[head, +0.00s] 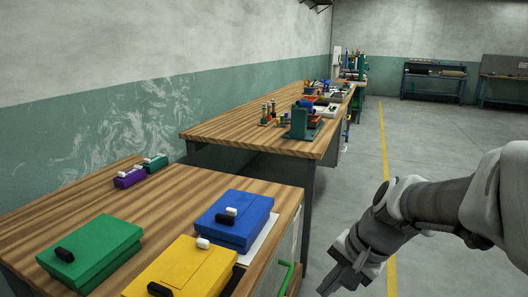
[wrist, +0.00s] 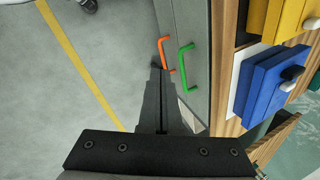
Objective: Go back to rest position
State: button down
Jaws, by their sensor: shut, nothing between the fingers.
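My gripper (head: 338,284) hangs over the floor to the right of the near wooden workbench, clear of it, in the head view. In the wrist view my gripper (wrist: 158,75) has its fingers together with nothing between them. My arm reaches in from the right edge of the head view. The fingertips appear in front of the grey cabinet with an orange handle (wrist: 163,50) and a green handle (wrist: 184,62); how far apart they are from it is hard to tell.
The near workbench (head: 165,205) bears a green box (head: 92,247), a yellow box (head: 180,270), a blue box (head: 234,218) and small purple and teal boxes. A longer bench (head: 225,130) with tools stands behind. The grey floor (head: 440,150) with a yellow line is open at right.

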jog(key=s+d+r+n+t+h+p, duration=0.1)
jog(key=s+d+r+n+t+h, duration=0.2)
jog(key=s+r+n, duration=0.65)
notch_tip(320, 180, up, 16)
jog(key=m+p, duration=0.1)
jog(key=p, duration=1.6)
jog(key=shift+s+a+f+h, duration=0.15)
jog(key=shift+s+a+h, duration=0.15)
jog(key=shift+s+a, duration=0.15)
